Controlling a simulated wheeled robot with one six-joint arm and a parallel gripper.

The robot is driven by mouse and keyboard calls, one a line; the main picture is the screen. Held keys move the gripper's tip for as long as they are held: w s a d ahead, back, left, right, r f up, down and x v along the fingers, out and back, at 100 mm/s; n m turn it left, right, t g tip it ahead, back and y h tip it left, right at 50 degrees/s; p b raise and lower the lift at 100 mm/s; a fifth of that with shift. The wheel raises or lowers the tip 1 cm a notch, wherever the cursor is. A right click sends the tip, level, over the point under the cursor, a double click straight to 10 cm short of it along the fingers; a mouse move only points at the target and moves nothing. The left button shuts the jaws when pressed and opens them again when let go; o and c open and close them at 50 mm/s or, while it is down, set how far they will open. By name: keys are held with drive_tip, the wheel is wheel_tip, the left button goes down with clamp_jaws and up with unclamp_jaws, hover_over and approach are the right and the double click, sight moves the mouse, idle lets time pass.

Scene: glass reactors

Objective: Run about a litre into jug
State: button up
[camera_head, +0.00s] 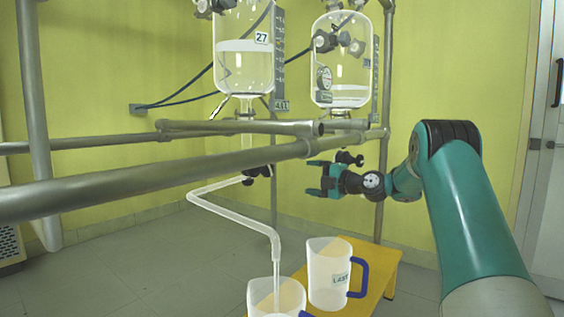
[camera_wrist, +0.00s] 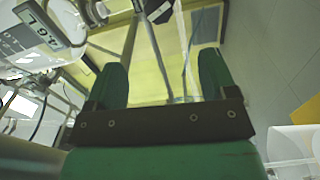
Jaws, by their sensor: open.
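The front jug (camera_head: 262,298), clear, stands at the bottom edge, partly cut off. A thin pale line runs from the tube mouth down into it, apparently a stream; its fill level I cannot tell. The clear bent outlet tube (camera_head: 228,186) comes from a black valve (camera_head: 257,172) under the left glass reactor (camera_head: 243,70), marked 27 and partly filled with pale liquid. A second jug (camera_head: 328,275) with a label and blue handle stands behind. My gripper (camera_head: 317,180) is open and empty, right of the valve and apart from it. In the wrist view, my gripper (camera_wrist: 160,80) has nothing clearly between its fingers.
Both jugs are at a yellow stool (camera_head: 380,270). A right glass reactor (camera_head: 345,65) has a black-handled valve (camera_head: 349,158) below it, close to my gripper. A steel rail (camera_head: 150,180) crosses in front. Floor at left is clear.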

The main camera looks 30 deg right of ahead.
sight(270, 171)
drive_tip(key=w+a+m+p, duration=0.2)
drive_tip(key=w+m+p, duration=0.2)
drive_tip(key=m+p, duration=0.1)
drive_tip(key=w+a+m+p, duration=0.2)
drive_tip(key=w+m+p, duration=0.3)
drive_tip(key=m, duration=0.2)
drive_tip(key=w+a+m+p, duration=0.2)
drive_tip(key=w+m+p, duration=0.3)
drive_tip(key=shift+w+m, duration=0.25)
drive_tip(key=shift+m, duration=0.15)
drive_tip(key=shift+w+a, duration=0.2)
drive_tip(key=shift+w, duration=0.35)
drive_tip(key=shift+c, duration=0.2)
drive_tip(key=c, duration=0.9)
